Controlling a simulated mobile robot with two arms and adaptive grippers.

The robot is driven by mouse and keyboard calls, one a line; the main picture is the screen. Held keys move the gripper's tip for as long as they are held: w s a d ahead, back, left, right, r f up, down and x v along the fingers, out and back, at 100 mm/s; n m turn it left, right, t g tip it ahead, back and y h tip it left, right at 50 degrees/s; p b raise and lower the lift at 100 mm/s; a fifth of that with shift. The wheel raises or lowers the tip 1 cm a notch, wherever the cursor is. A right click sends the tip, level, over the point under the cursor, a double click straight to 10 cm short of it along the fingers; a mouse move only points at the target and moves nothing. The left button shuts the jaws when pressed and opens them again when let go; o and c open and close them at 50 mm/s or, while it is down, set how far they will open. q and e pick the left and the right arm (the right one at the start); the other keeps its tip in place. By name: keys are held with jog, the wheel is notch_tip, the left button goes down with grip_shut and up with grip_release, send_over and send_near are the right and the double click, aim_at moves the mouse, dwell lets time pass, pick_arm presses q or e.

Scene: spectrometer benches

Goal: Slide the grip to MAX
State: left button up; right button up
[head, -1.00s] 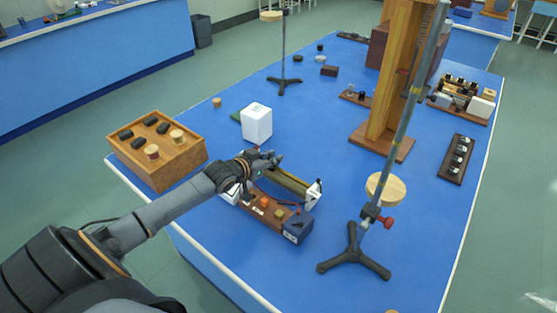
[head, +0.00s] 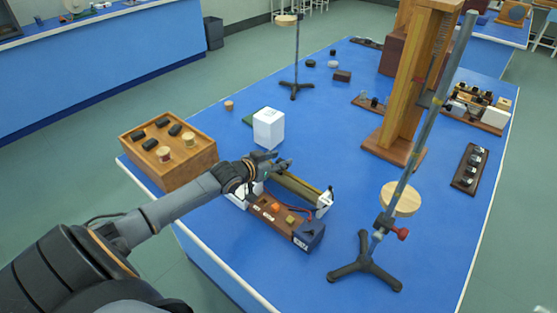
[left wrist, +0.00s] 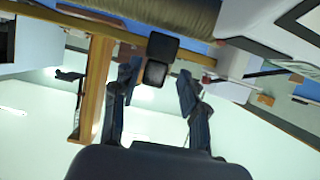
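The slide device (head: 303,190) lies on the blue bench, a long olive-brown tube with a white end plate (head: 325,202) at its right end. In the left wrist view the tube (left wrist: 180,18) crosses the top. A small black block, apparently the grip (left wrist: 155,73), hangs from a bar beside the tube. My left gripper (head: 281,163) is over the far side of the tube, near its left end. In the left wrist view its fingers (left wrist: 160,80) are apart, with the black grip between their tips and a gap on each side. I cannot read a MAX mark. My right gripper is out of view.
A dark brown board (head: 269,213) with coloured blocks and wires lies in front of the tube. A white box (head: 268,129) stands behind my gripper. A wooden tray (head: 180,178) is at left. A tripod stand (head: 364,266) with a slanted rod is at right.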

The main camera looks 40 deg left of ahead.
pick_arm(q)
jog(key=v, duration=1.2)
